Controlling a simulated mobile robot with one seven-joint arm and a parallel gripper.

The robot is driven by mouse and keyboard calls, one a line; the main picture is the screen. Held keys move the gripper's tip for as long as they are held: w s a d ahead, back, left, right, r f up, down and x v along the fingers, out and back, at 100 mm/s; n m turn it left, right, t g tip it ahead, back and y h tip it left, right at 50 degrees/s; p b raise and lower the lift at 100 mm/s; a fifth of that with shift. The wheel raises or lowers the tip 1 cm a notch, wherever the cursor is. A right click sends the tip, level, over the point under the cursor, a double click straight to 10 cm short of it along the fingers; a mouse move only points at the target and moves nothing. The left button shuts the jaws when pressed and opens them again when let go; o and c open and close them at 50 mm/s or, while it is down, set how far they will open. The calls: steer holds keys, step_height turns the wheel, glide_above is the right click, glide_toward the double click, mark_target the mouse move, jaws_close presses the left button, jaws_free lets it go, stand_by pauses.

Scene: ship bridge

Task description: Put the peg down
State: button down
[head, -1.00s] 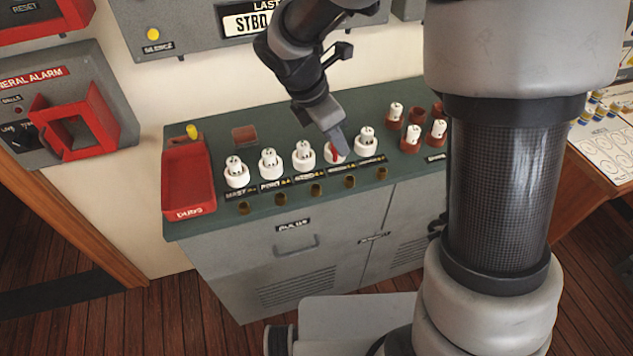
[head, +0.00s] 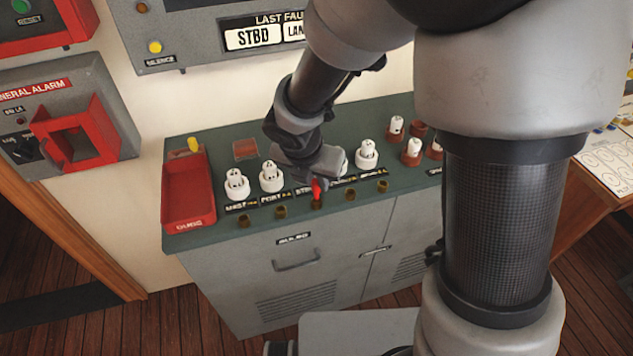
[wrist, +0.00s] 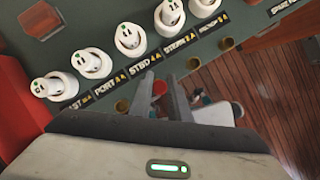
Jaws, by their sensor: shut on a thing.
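The peg is red (head: 318,187) and only partly visible in my gripper (head: 317,180), which is shut on it. In the head view it shows just above the third brass hole (head: 316,205) in the front row, near the STBD label. I cannot tell whether its lower end touches the hole. In the wrist view the red peg (wrist: 160,88) shows between the two fingers of my gripper (wrist: 163,100); its lower part is hidden.
White lamp holders (head: 237,184) stand in a row behind the brass holes. A red tray (head: 188,192) is at the left of the green console top (head: 228,212). Brown sockets with white lamps (head: 412,150) stand at the right. The wall panel (head: 215,35) rises behind.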

steer(key=shift+f, duration=1)
steer(key=shift+f, duration=0.1)
steer(key=shift+f+b, duration=0.3)
steer(key=shift+b, duration=0.15)
steer(key=c, duration=1.7)
jaws_free()
steer(key=shift+r, duration=0.1)
steer(key=shift+o, duration=0.2)
steer(key=shift+r, duration=0.1)
